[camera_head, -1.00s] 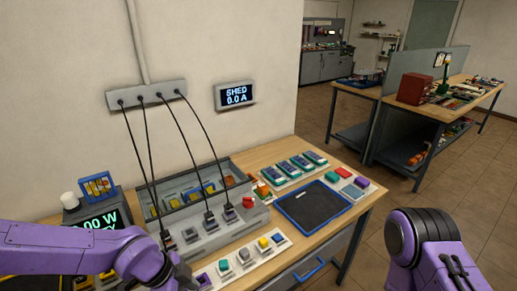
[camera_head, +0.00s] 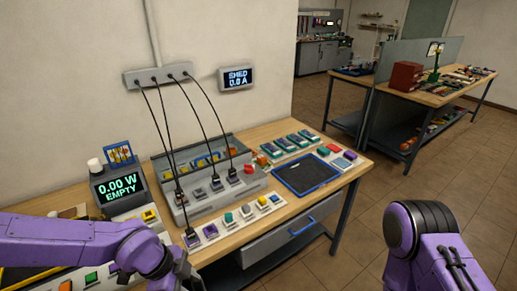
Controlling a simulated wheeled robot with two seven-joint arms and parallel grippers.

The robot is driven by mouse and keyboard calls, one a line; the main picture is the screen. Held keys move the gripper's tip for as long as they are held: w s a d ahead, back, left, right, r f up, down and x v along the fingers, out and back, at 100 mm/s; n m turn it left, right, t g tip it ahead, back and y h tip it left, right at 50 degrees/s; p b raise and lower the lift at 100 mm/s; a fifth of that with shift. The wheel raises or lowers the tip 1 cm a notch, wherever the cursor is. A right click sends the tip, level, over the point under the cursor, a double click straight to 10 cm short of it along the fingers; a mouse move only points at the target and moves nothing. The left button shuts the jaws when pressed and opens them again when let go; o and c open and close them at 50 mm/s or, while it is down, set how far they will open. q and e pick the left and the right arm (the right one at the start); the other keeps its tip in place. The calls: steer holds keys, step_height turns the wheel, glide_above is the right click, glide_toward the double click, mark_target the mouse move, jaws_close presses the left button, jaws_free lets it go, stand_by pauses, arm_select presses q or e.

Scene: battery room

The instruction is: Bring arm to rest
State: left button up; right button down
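My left arm (camera_head: 85,245) comes in from the left, purple, across the front left of the workbench. It bends down at a joint near the lower left, and its gripper does not show. My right arm (camera_head: 425,225), purple with a black ribbed joint, stands at the lower right over the floor, clear of the bench. Its lower part leaves the picture, and its gripper does not show either. I cannot tell whether either gripper holds anything.
The workbench (camera_head: 345,180) carries a grey socket box (camera_head: 205,210), a blue-rimmed tray (camera_head: 307,175), a "0.00 W EMPTY" display (camera_head: 118,190) and coloured blocks. Black cables hang from a wall strip (camera_head: 158,76). Open floor (camera_head: 370,235) lies right of the bench; another bench (camera_head: 440,90) stands behind.

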arm_select(q)
steer(key=s+a+f+m+t+y+b, duration=0.1)
steer(key=a+f+m+y+b, duration=0.25)
steer(key=m, duration=0.65)
steer(key=a+f+m+t+y, duration=0.1)
steer(key=a+f+m+y, duration=0.1)
steer(key=a+f+m, duration=0.6)
steer(key=s+a+f+m+t+y+b, duration=0.1)
steer(key=f+m+y+b, duration=0.3)
steer(key=m, duration=0.8)
steer(key=s+a+f+m+h+b, duration=0.1)
steer(key=s+f+m+b, duration=0.4)
steer(key=s+f+m, duration=1)
step_height(320, 180, down, 4)
steer(key=shift+a+r+m+g+h+b, duration=0.15)
steer(key=shift+a+m+g+h+b, duration=0.2)
steer(key=shift+m, duration=0.75)
arm_select(e)
step_height(320, 180, down, 13)
steer(key=shift+w+f, duration=0.15)
steer(key=shift+f, duration=0.05)
